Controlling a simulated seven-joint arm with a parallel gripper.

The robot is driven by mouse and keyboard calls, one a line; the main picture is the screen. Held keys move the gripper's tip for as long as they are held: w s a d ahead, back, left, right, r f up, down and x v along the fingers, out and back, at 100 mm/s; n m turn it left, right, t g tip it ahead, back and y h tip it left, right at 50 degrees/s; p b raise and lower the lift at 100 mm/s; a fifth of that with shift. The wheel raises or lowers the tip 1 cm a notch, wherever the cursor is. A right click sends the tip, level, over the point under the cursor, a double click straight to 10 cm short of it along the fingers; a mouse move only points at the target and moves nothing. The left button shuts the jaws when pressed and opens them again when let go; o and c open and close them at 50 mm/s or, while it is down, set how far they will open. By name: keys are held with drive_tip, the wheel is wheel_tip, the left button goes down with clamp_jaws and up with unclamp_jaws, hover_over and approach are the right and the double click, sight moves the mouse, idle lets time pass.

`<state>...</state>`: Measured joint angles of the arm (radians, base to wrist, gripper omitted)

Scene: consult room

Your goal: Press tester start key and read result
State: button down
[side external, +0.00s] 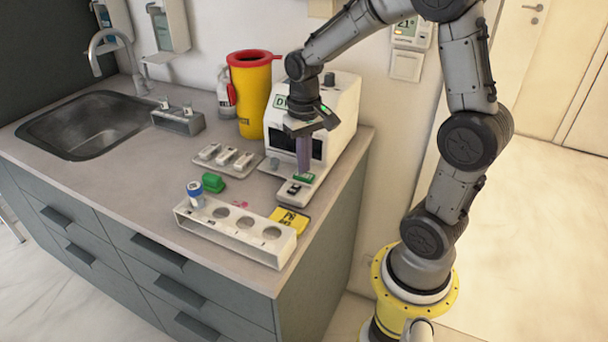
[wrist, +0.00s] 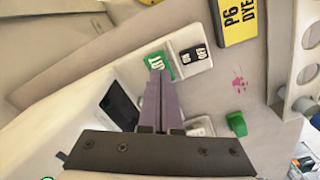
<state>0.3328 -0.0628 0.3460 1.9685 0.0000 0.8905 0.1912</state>
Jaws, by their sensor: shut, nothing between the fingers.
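The tester (side external: 340,112) is a white boxy device at the counter's right end, with a dark window (side external: 283,141) in its front. The dark window also shows in the wrist view (wrist: 120,103), with no readable result. A green key or label (side external: 304,177) with white lettering sits on the low white strip in front of it; it also shows in the wrist view (wrist: 158,64). A black ON/OFF switch (wrist: 194,55) is beside it. My gripper (side external: 303,171) is shut and empty, pointing down, its purple fingertips at the green patch's edge. I cannot tell whether they touch.
A white rack (side external: 235,230) with a blue-capped tube (side external: 195,192), a green block (side external: 213,182) and a yellow labelled card (side external: 290,220) lie nearby. A yellow bin (side external: 254,100) stands behind. A tray (side external: 226,160) of small white pieces sits left of the tester.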

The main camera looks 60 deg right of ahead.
drive_tip(key=shift+f, duration=0.7)
drive_tip(key=shift+r, duration=3.55)
